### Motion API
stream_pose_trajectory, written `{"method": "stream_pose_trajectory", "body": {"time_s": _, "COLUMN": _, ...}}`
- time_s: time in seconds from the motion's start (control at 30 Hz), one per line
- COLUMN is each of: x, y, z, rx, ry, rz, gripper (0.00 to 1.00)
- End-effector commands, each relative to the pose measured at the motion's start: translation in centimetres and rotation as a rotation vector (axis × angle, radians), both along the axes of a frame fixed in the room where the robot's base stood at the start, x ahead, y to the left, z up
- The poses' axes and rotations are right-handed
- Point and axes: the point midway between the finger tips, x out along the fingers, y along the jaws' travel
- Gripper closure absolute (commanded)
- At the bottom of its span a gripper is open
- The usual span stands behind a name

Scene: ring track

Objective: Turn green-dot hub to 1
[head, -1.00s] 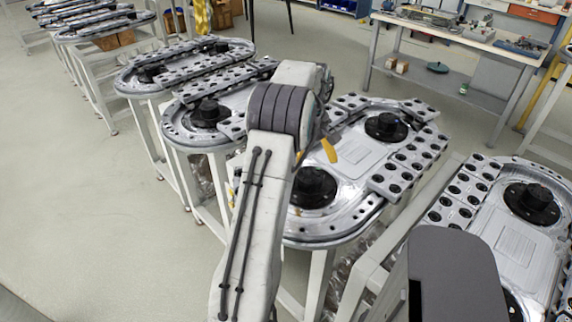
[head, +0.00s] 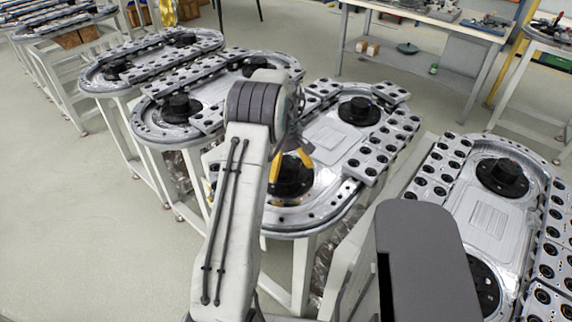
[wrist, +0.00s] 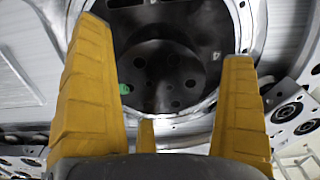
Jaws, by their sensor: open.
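The green-dot hub is a dark round disc with holes (wrist: 170,75) in the wrist view, with a green dot (wrist: 126,89) on its left side, partly behind my left finger. Small pale marks show near its upper rim, one like a 4 (wrist: 217,56); I cannot make out a 1. In the head view, the black hub (head: 293,186) is at the near end of the middle track. My gripper (head: 290,163) has yellow fingers and is open just over this hub.
The middle ring track (head: 335,135) has another black hub (head: 360,110) at its far end. Similar tracks stand left and right (head: 490,215), close by. A workbench (head: 430,20) is at the back. Grey floor (head: 75,190) is free at the left.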

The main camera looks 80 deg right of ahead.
Motion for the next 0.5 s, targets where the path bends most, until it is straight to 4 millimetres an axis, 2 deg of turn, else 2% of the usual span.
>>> {"method": "stream_pose_trajectory", "body": {"time_s": 0.23, "x": 0.0, "y": 0.01, "z": -0.05, "rx": 0.0, "ry": 0.0, "rz": 0.0, "gripper": 0.0}}
{"method": "stream_pose_trajectory", "body": {"time_s": 0.5, "x": 0.0, "y": 0.01, "z": -0.03, "rx": 0.0, "ry": 0.0, "rz": 0.0, "gripper": 0.24}}
